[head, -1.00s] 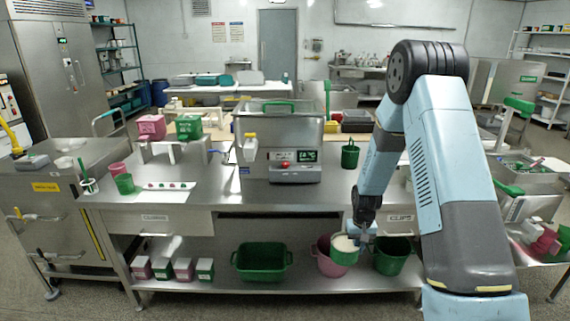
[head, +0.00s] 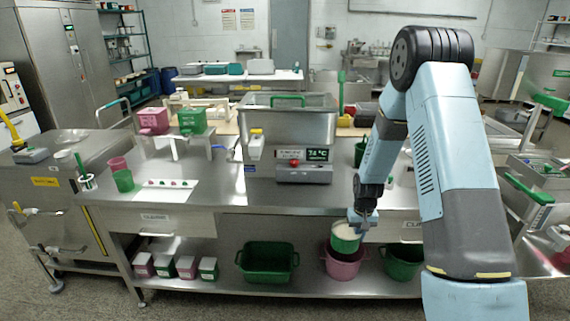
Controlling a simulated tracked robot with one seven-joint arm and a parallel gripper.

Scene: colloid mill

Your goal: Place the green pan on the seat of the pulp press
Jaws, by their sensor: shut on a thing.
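My gripper (head: 362,224) is shut on the rim of a small green pan (head: 346,243) with a pale filling or inside. The pan hangs in front of the table's front edge, overlapping the pink bucket (head: 343,266) on the lower shelf in the head view. It looks roughly upright; its clearance from the bucket is hard to judge. I cannot tell for sure which machine is the pulp press. A unit with a green lever (head: 528,187) stands at the right edge, partly cut off, and its seat is not clear.
The steel table (head: 235,195) carries a machine with a hopper and display (head: 304,172), green and pink cups at left, and a white mat. A green tub (head: 267,262) and a green bucket (head: 403,262) stand on the lower shelf. My arm hides part of the table's right side.

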